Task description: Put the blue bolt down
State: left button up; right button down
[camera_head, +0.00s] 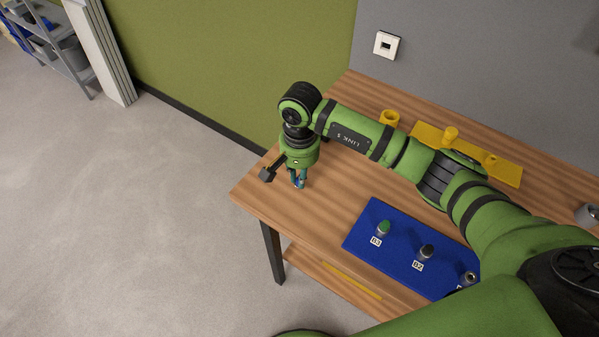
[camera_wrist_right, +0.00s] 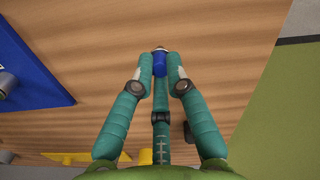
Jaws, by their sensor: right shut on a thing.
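My right gripper (camera_head: 299,183) reaches down over the far left end of the wooden table (camera_head: 330,200). In the right wrist view its teal fingers (camera_wrist_right: 158,68) are shut on the blue bolt (camera_wrist_right: 159,62). The bolt shows as a small blue body with a dark tip, pointing at the wood. In the head view the fingers hide most of the bolt, and I cannot tell whether it touches the tabletop. My left gripper is not in view.
A blue mat (camera_head: 362,248) holds several small labelled pieces, one green-topped (camera_head: 383,227). A yellow cup (camera_head: 389,118) and a yellow tray (camera_head: 508,172) stand at the back.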

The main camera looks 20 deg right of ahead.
jog(key=shift+f, duration=0.15)
jog(key=c, duration=1.2)
grip_release()
jog(key=shift+c, duration=0.2)
jog(key=shift+r, duration=0.35)
notch_tip(320, 180, up, 12)
jog(key=b, duration=0.5)
jog(key=shift+f, duration=0.15)
